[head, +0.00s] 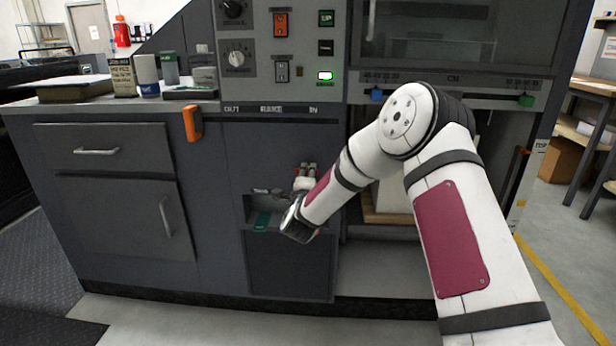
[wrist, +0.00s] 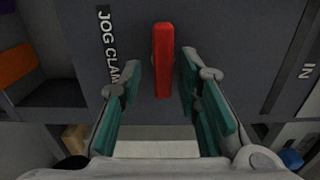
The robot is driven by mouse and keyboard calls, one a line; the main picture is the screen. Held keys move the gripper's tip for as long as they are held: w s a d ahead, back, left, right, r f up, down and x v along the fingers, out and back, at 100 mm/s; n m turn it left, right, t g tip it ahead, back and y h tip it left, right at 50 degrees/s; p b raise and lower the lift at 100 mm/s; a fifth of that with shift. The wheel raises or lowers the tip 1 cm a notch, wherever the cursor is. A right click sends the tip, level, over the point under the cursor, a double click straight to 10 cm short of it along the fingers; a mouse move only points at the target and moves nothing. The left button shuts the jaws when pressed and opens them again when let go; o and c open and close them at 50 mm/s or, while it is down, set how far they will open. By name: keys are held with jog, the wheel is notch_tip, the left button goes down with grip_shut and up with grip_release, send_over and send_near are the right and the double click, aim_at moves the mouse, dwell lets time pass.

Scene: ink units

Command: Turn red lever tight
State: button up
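The red lever (wrist: 163,62) is a long, narrow, upright bar on the dark panel in the wrist view. A "JOG CLAMP" label (wrist: 106,48) is to its left. My gripper (wrist: 159,70) is open, with one teal-padded finger on each side of the lever's lower part. A gap shows on both sides, and I see no contact. The lever cannot be made out clearly there, where small red parts (head: 307,170) show near my wrist.
An orange handle (head: 192,123) projects from the cabinet front at left. The control panel (head: 238,80) with switches is above. Floor in front of the cabinet is clear.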

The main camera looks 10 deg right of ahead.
jog(key=shift+r, duration=0.1)
jog(key=v, duration=1.2)
